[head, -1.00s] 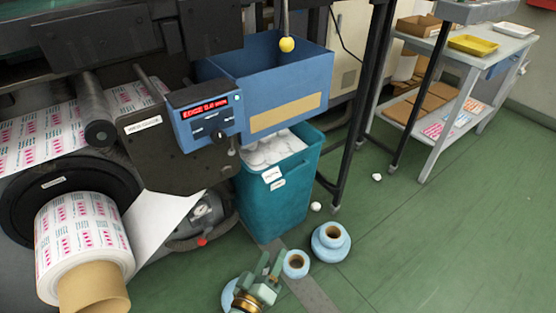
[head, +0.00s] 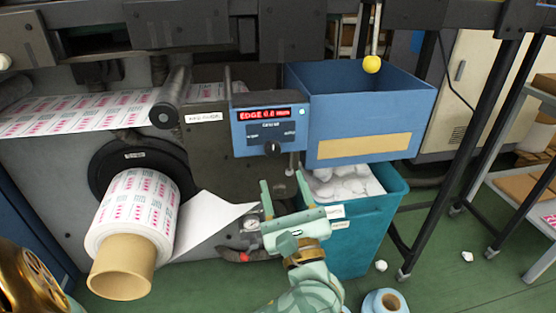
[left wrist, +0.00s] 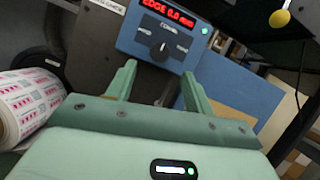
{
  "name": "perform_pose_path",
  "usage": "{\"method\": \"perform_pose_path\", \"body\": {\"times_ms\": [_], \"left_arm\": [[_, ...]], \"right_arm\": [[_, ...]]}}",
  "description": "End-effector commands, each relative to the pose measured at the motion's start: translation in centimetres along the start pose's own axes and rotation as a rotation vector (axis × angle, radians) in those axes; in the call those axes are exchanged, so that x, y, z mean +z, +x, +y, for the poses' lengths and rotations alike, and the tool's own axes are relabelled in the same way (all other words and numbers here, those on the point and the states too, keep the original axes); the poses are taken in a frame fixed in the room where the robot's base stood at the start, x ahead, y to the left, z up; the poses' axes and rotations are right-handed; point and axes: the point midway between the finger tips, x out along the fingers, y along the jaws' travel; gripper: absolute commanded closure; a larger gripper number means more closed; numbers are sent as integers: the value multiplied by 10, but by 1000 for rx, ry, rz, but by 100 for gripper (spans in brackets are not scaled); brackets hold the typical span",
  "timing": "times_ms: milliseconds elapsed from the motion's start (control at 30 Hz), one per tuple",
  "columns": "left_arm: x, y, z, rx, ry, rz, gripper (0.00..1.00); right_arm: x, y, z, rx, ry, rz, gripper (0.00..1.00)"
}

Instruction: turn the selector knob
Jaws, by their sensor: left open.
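The selector knob (head: 272,148) is a small black knob low on the front of a blue control box (head: 270,122) with a red lit display. In the left wrist view the knob (left wrist: 159,50) stands beyond and between my fingertips, its pointer roughly upright between two printed labels. My left gripper (head: 285,190) is pale green, open and empty, below the knob and apart from it. It also shows in the left wrist view (left wrist: 160,80), fingers pointing toward the box. My right gripper is not seen; a gold part of my own body shows at the lower left.
A blue bin (head: 365,135) adjoins the control box on its right, with a yellow ball (head: 371,64) on a rod above. A teal waste bin (head: 365,240) stands below. A printed roll (head: 135,215) on a cardboard core juts out at left. Black frame legs stand at right.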

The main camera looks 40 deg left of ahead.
Motion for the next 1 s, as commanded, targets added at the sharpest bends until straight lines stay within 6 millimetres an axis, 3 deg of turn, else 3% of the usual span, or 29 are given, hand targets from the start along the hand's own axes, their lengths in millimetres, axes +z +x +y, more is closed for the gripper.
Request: {"method": "perform_pose_path", "body": {"times_ms": [100,300,700,733,900,1000], "left_arm": [[-2,28,0,0,1,-3,48],[-1,60,0,-1,2,-2,48],[0,71,0,-1,3,-1,48],[0,71,0,-1,3,-1,51],[0,71,0,-1,3,-1,93],[0,71,0,-1,4,-1,93]], "right_arm": [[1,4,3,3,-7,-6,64],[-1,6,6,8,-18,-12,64],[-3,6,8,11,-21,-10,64],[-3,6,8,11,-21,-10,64],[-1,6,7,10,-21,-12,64],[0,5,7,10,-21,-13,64]]}}
